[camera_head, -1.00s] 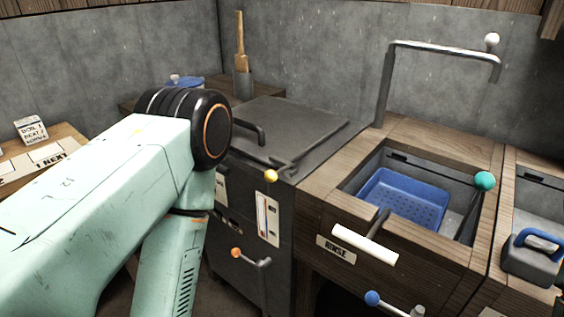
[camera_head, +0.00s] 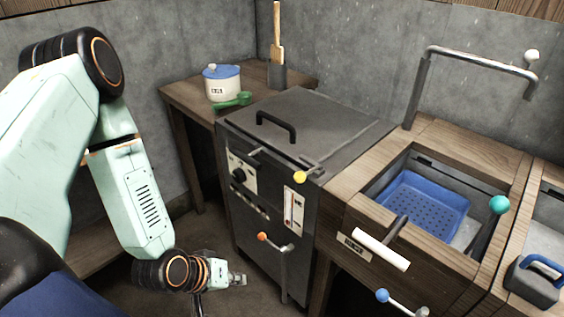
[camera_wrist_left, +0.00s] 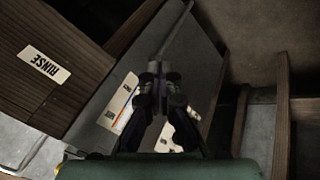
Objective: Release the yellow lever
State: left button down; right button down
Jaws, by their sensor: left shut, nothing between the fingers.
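The yellow lever is a thin metal rod with a yellow ball knob (camera_head: 300,177) at the top front edge of the dark cabinet (camera_head: 340,130). My left gripper (camera_head: 238,280) is low in front of the cabinet, below and left of the yellow knob and clearly apart from it. Its fingers are shut and empty. In the left wrist view the left gripper (camera_wrist_left: 155,72) points towards the cabinet front (camera_wrist_left: 190,60), which looks tilted; I cannot make out the yellow knob there. My right gripper does not show.
An orange-knobbed lever (camera_head: 263,237) is on the cabinet front near my left gripper. Right of it stands a wooden sink unit with a blue basket (camera_head: 420,205), white handle (camera_head: 382,250) and blue knob (camera_head: 382,295). A side table holds a white pot (camera_head: 222,85) and green scoop (camera_head: 232,100).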

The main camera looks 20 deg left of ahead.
pick_arm(q)
jog(key=w+a+r+n+t+h+p, duration=0.1)
jog(key=w+a+r+n+t+h, duration=0.1)
jog(key=w+r+t, duration=0.3)
jog(key=w+a+r+n+t+h+p, duration=0.2)
jog(key=w+a+r+n+t, duration=0.1)
jog(key=r, duration=1)
jog(key=shift+w+r+n+t, duration=0.3)
jog(key=shift+w+n+t, duration=0.1)
jog(key=shift+w+t, duration=0.55)
jog(key=shift+a, duration=0.1)
jog(key=w+d+f+b, duration=0.1)
jog(key=w+d+b, duration=0.4)
jog(key=w+d, duration=0.2)
jog(key=shift+x, duration=0.9)
